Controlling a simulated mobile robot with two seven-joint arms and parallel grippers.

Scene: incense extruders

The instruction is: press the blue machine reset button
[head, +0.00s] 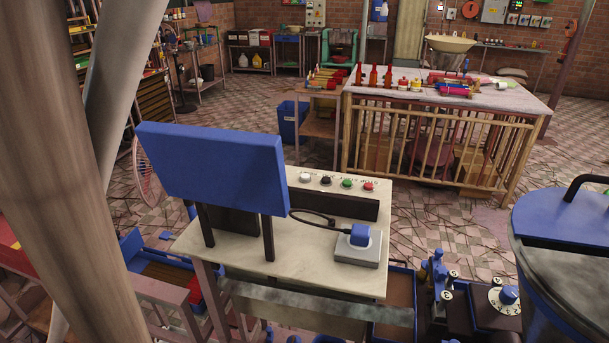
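A cream-topped machine table (300,235) stands in the middle of the head view, with a tilted blue panel (215,165) on dark posts. A row of small round buttons sits along its back strip: white (305,177), black (326,181), green (347,183) and red (368,186). Small lettering by them is unreadable. A blue block (360,235) sits on a light grey box (357,250) at the table's right side, with a dark cable nearby. No label marks a reset button legibly. Neither of my grippers is in view.
A large drum with a blue lid (565,235) stands at the right edge. Machinery with a blue knob (508,294) is at the lower right. A slatted wooden table (435,150) with bottles stands behind. Tiled floor (440,225) lies open between. Large poles cross the left side.

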